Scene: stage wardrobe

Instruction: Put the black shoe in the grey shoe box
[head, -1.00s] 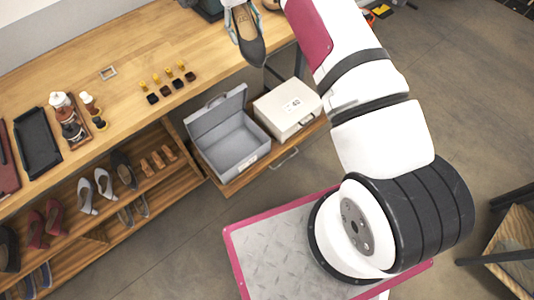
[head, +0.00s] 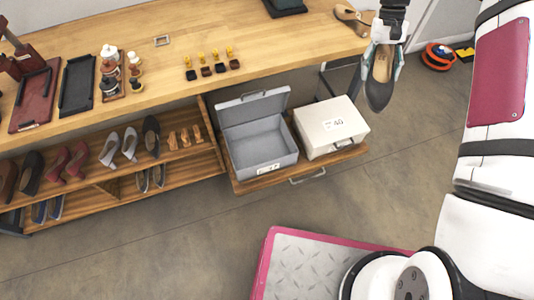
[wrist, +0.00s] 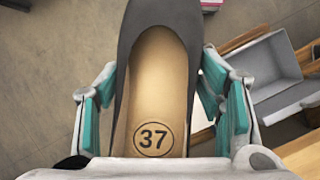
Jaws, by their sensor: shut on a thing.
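My gripper (head: 383,56) is at the upper right in the head view, shut on a black shoe (head: 379,92) that hangs toe down beyond the bench's right end. In the wrist view the shoe (wrist: 120,60) lies between the teal finger pads, with "37" on its tan insole. The grey shoe box (head: 262,167) stands open and looks empty on a low pull-out shelf, lid raised at the back. The box also shows at the right of the wrist view (wrist: 269,66). The shoe is apart from it, above and to its right.
A closed white box (head: 331,127) marked 40 stands right of the grey box on the pull-out shelf (head: 240,187). The wooden bench (head: 290,45) holds small bottles, trays and a tan shoe (head: 350,17). More shoes fill the rack at left.

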